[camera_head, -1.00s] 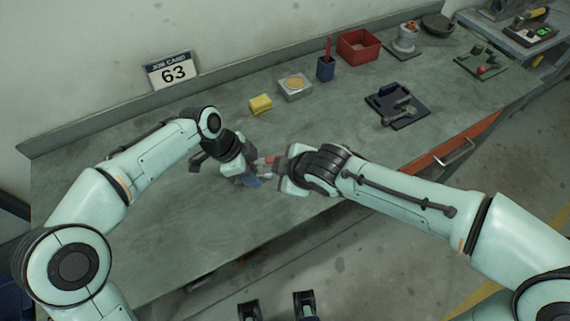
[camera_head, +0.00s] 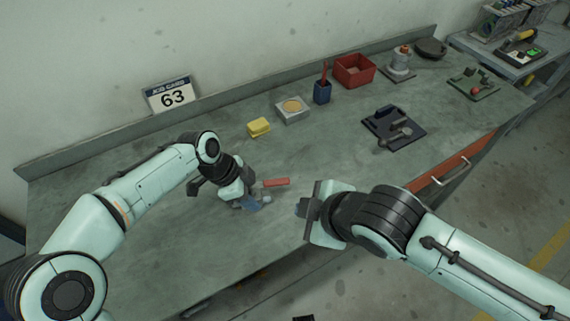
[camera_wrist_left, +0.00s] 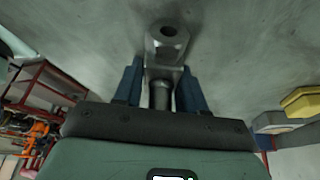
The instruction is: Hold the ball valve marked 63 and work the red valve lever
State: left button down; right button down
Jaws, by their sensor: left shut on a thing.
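The ball valve shows in the head view as a small metal body (camera_head: 266,199) with a red lever (camera_head: 276,182) pointing right. My left gripper (camera_head: 250,204) is shut on the valve, low over the bench. In the left wrist view, the blue fingers (camera_wrist_left: 160,90) close around its metal neck, with a hexagonal end (camera_wrist_left: 167,42) beyond them. I cannot read a mark on the valve. My right gripper (camera_head: 302,208) is to the right of the lever, apart from it. Its jaw opening is not clear.
A job card reading 63 (camera_head: 171,95) stands at the back. A yellow block (camera_head: 259,127), grey box (camera_head: 292,110), blue cup (camera_head: 322,92), red bin (camera_head: 355,70) and dark tray (camera_head: 376,120) are farther back. The bench (camera_head: 130,240) is clear around the valve.

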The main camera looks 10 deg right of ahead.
pick_arm(q)
jog(key=shift+s+a+f, duration=0.1)
jog(key=shift+s+f, duration=0.05)
jog(key=shift+f, duration=0.2)
jog(key=c, duration=0.6)
grip_release()
jog(key=shift+o, duration=0.2)
jog(key=shift+r, duration=0.15)
jog(key=shift+r, duration=0.1)
